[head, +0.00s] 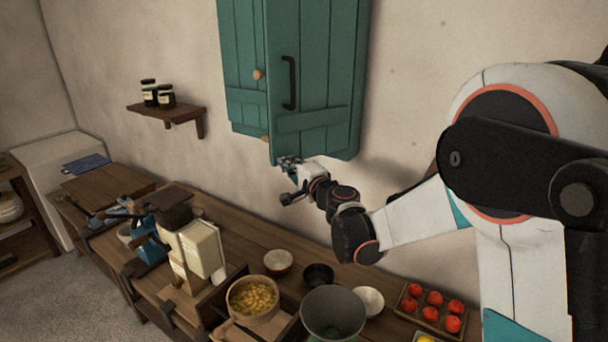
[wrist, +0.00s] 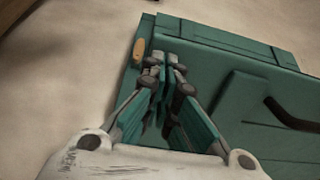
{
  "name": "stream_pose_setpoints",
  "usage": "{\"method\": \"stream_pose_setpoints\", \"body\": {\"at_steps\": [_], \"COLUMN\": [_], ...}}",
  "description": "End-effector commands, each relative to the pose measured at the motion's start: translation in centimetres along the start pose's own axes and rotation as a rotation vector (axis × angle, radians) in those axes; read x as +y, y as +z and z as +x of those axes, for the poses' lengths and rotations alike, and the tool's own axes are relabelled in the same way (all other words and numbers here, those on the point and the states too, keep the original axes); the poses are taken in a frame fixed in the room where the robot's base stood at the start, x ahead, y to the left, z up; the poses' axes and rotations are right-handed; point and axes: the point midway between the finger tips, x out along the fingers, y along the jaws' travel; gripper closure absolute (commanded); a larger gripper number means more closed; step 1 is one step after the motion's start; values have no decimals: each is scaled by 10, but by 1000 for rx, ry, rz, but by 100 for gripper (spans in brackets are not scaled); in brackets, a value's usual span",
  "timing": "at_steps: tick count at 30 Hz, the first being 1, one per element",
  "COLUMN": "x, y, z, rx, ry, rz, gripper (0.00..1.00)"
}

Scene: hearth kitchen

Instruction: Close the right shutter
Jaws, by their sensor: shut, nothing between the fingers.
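The right shutter (head: 320,70) is a teal plank panel with a black handle (head: 289,82), on the wall in the head view. Its left edge appears to stand out in front of the left shutter (head: 242,60), so it looks partly open. My gripper (head: 287,163) is at the lower left corner of the right shutter, shut and empty. In the wrist view my gripper (wrist: 165,72) is over the teal panel (wrist: 240,80) near its edge, with the handle (wrist: 288,115) to the right. I cannot tell whether the fingers touch the panel.
A wooden knob (head: 258,74) is on the left shutter. A small shelf (head: 168,110) with dark jars is to the left. The counter below holds a coffee grinder (head: 172,208), a bowl of yellow food (head: 252,298), a large bowl (head: 333,314) and a tomato tray (head: 430,308). Bare wall lies right of the shutters.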

Motion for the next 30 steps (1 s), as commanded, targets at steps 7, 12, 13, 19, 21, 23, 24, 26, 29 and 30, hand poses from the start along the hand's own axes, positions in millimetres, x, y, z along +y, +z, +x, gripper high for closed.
{"method": "stream_pose_setpoints", "body": {"at_steps": [7,12,13,19,21,23,24,26,29,30], "x": [1,0,0,0,1,1,0,1,1,1], "y": [2,2,4,5,4,2,0,-1,-4,-6], "z": [28,43,46,64,72,78,83,91,103,109], "rx": [52,51,58,221,284,337,356,387,444,468], "ry": [0,0,0,0,0,0,0,0,0,0], "rz": [0,0,0,0,0,0,0,0,0,0], "gripper": [100,100,100,100,100,100,100,100,100,100]}}
